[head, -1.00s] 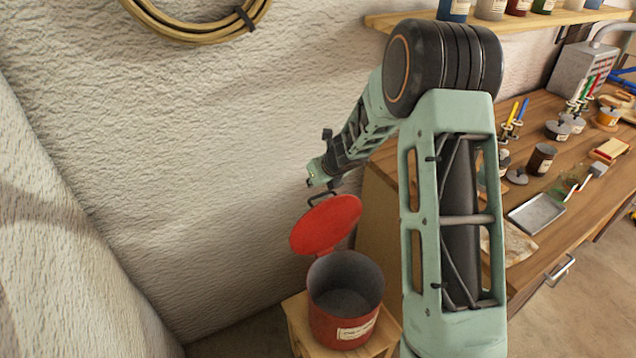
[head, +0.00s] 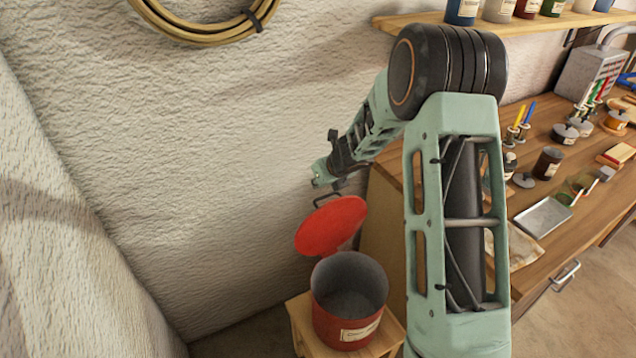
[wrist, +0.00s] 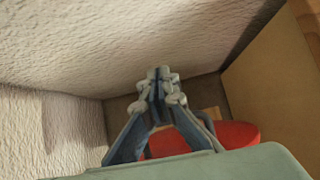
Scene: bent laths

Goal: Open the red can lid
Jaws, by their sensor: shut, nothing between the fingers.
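The red can (head: 345,328) stands open, and its grey inside shows in the head view. Its red lid (head: 330,226) is swung up and tilted back behind the can's rim, towards the wall. A dark wire handle (head: 328,199) stands at the lid's upper edge. My gripper (wrist: 160,80) is shut and empty. In the head view its end is small, just above the lid's handle; I cannot tell whether they touch. In the wrist view the red lid (wrist: 238,133) shows partly behind the fingers, and the can is hidden.
The can stands on a wooden stool (head: 300,322). A rough pale wall (head: 220,180) rises close behind and to the left. The workbench (head: 545,195) at right holds jars, brushes and a metal tray (head: 543,217). A shelf (head: 420,20) with bottles hangs above.

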